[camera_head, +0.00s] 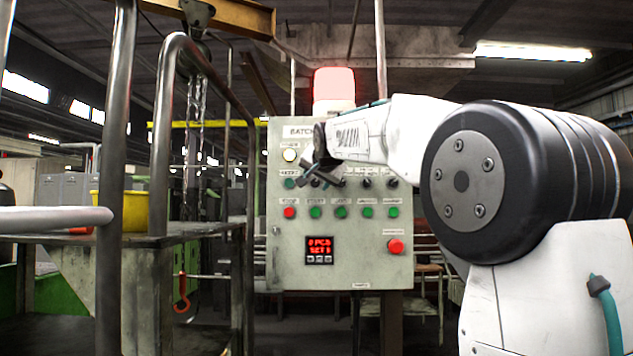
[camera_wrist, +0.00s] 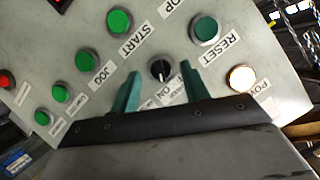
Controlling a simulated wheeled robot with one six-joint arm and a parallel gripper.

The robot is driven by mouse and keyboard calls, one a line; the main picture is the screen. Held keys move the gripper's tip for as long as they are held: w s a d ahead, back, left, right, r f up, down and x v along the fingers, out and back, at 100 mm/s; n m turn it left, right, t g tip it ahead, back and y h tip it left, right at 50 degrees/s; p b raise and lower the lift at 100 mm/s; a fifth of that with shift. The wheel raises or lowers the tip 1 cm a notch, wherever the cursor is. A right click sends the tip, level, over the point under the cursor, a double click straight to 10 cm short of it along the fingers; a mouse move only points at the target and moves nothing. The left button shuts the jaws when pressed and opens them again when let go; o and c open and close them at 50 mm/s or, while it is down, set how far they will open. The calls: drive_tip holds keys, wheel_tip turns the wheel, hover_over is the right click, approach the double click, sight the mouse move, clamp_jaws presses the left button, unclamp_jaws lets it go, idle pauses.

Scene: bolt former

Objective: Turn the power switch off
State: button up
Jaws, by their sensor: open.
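The power switch, a black rotary knob (camera_wrist: 160,70), shows in the wrist view on the grey control panel, with a label reading "ON" beside it. A pale mark on the knob runs towards that label. My gripper (camera_wrist: 160,84) is open, with its two teal fingers on either side of the knob and a little short of it in the picture. I cannot tell whether they touch it. In the head view my gripper (camera_head: 312,179) is at the upper left of the control panel (camera_head: 340,262) and hides part of the switch row.
A lit white power lamp (camera_wrist: 242,78) and a dark green reset button (camera_wrist: 207,30) are close by. A red emergency button (camera_head: 395,246) and a red display (camera_head: 320,248) are lower on the panel. Metal railings (camera_head: 162,130) stand left of it.

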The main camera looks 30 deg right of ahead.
drive_tip(key=shift+w+d+f, duration=0.1)
drive_tip(key=shift+w+d, duration=0.05)
drive_tip(key=shift+w, duration=0.25)
drive_tip(key=c, duration=1)
drive_tip(key=n, duration=0.1)
drive_tip(key=n+g+h, duration=0.2)
drive_tip(key=n, duration=0.1)
drive_tip(key=shift+w+a, duration=0.1)
drive_tip(key=shift+a, duration=0.15)
drive_tip(key=n+g+h, duration=0.1)
drive_tip(key=n+h, duration=0.1)
drive_tip(key=n, duration=0.1)
drive_tip(key=shift+w+a+n, duration=0.1)
drive_tip(key=shift+n, duration=0.3)
drive_tip(key=shift+h, duration=0.4)
